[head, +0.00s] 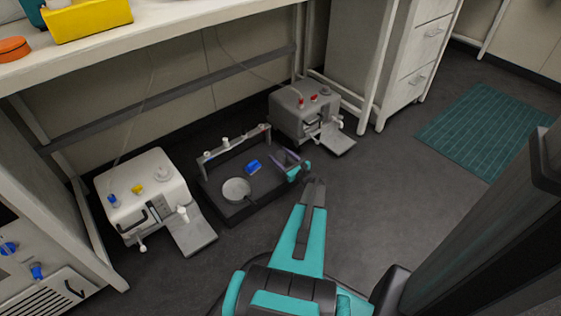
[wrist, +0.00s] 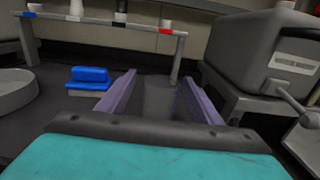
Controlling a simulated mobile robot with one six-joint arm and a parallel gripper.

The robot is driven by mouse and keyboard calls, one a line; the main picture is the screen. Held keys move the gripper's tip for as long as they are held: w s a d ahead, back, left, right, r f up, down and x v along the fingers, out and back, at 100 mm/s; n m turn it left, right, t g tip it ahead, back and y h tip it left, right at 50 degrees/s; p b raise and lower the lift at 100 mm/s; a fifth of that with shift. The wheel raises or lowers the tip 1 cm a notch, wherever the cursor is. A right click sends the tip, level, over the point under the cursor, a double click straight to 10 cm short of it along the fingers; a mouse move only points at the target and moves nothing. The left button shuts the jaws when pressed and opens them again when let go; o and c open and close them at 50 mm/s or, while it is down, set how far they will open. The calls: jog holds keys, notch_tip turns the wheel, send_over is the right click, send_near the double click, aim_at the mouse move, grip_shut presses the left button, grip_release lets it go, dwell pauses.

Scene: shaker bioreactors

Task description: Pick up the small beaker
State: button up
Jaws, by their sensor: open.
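My gripper (head: 284,158) is open, with its purple fingers low over the right end of the dark tray (head: 244,211). In the wrist view the two fingers (wrist: 155,98) stand well apart. A faint greyish patch shows between them, and I cannot tell whether it is a clear beaker or only the tray floor. Several small vessels stand on a raised rack (head: 236,146) along the tray's back edge. A white cup (wrist: 165,23) is on the rack above a red label, beyond the fingers. I cannot tell for sure which vessel is the small beaker.
A blue block (head: 253,166) and a round white dish (head: 236,189) lie in the tray, left of my gripper. A grey machine (head: 304,110) stands close on the right, its lever jutting out. A white machine (head: 144,194) stands at left. A bench (head: 150,42) overhangs behind.

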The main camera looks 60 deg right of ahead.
aim_at(278, 152)
jog(key=shift+b+x, duration=0.9)
jog(key=shift+x, duration=1.2)
jog(key=shift+d, duration=0.15)
jog(key=c, duration=1.2)
jog(key=shift+r+p, duration=0.5)
jog(key=shift+r, duration=0.25)
jog(key=shift+s+a+r+p, duration=0.2)
jog(key=shift+s+r+p, duration=0.1)
jog(key=shift+r+p, duration=0.25)
jog(key=shift+s+a+r+p, duration=0.15)
jog(key=shift+s+r+p, duration=0.2)
jog(key=shift+r, duration=0.35)
jog(key=a+p+v, duration=0.1)
jog(key=v, duration=0.3)
jog(key=p+v, duration=0.1)
jog(key=v, duration=0.4)
jog(key=w+a+r+p+v, duration=0.1)
jog(key=v, duration=0.4)
jog(key=shift+s+a+p, duration=0.25)
jog(key=shift+a+p, duration=0.1)
jog(key=shift+a, duration=0.05)
